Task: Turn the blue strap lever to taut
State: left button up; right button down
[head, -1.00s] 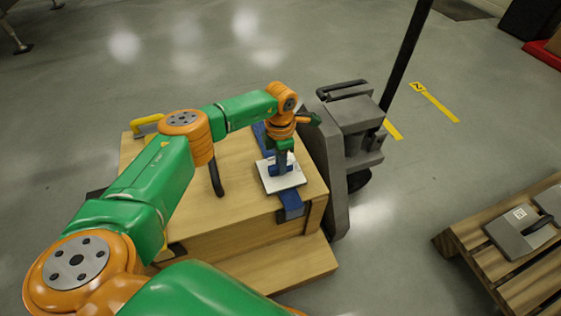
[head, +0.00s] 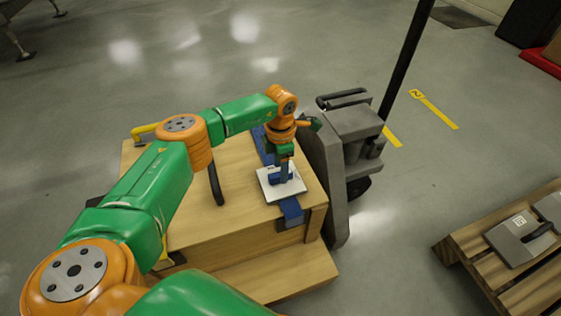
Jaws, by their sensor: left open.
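The blue strap (head: 291,210) runs over the top of a wooden crate (head: 240,225). A white plate (head: 291,189) sits on the strap near the crate's right side. A small blue lever (head: 277,179) shows on the plate, partly covered by my left gripper (head: 284,172). My left gripper points down at the plate and is open, with its fingertips at or just beside the lever. I cannot tell whether they touch it. My right gripper is not in view.
A grey machine with a black pole (head: 355,125) stands close against the crate's right side. A wooden pallet (head: 500,245) with grey plates is at the lower right. Open floor lies behind.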

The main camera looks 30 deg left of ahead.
pick_arm(q)
notch_tip(320, 180, up, 6)
jog(key=shift+f+p, duration=0.2)
jog(key=shift+p, duration=0.45)
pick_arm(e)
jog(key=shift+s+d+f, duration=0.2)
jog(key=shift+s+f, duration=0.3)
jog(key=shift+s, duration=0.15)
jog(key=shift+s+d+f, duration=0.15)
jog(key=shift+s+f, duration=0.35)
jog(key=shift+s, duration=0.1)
